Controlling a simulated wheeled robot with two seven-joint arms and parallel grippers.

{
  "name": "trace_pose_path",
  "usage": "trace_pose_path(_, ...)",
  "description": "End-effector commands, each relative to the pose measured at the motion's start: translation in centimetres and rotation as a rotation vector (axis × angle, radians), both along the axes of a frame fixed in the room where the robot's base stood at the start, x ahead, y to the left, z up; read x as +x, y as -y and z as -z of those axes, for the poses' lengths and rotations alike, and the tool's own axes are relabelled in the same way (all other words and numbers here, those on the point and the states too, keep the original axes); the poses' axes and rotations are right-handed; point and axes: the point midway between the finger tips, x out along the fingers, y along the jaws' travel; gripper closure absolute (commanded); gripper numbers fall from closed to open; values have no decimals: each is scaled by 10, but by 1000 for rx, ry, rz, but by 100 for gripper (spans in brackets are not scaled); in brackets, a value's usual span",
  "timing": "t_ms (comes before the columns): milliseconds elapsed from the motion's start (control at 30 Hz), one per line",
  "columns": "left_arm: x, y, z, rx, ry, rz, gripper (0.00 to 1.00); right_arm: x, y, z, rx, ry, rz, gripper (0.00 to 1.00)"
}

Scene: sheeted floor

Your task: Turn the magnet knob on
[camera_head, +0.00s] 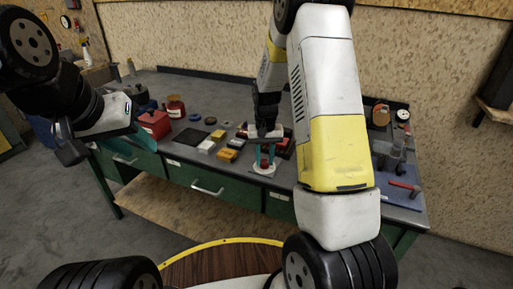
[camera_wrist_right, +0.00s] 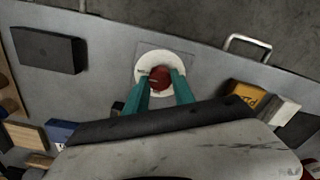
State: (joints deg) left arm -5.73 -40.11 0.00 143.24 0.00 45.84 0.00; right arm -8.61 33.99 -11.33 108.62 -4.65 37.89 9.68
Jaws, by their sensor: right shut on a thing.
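The magnet knob is a small red knob (camera_wrist_right: 159,78) on a round white dial plate (camera_wrist_right: 147,62), set on the grey worktop. In the head view the white plate (camera_head: 263,170) shows near the front edge of the bench, with the red knob (camera_head: 265,161) above it. My right gripper (camera_wrist_right: 161,80) points down with its teal fingers on either side of the knob, shut on it. It also shows in the head view (camera_head: 265,158). My left gripper (camera_head: 140,140) hangs off to the left, away from the knob; its fingers are seen edge-on and their opening is unclear.
The green workbench (camera_head: 200,187) has drawers with handles. Left of my right gripper lie yellow blocks (camera_head: 227,154), a black pad (camera_head: 191,136) and a red box (camera_head: 155,124). A blue board (camera_head: 398,190) with tools and a gauge (camera_head: 403,115) are at the right.

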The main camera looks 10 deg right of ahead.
Motion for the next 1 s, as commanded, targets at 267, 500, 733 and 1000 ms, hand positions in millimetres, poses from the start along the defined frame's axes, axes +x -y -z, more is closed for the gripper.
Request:
trace_pose_path(267,0,0,0,0,0,0,64,1,0,-1,0,3,42,100)
trace_pose_path(500,0,0,0,0,0,0,64,1,0,-1,0,3,45,100)
trace_pose_path(733,0,0,0,0,0,0,64,1,0,-1,0,3,44,48)
trace_pose_path(1000,0,0,0,0,0,0,64,0,0,0,0,1,43,48)
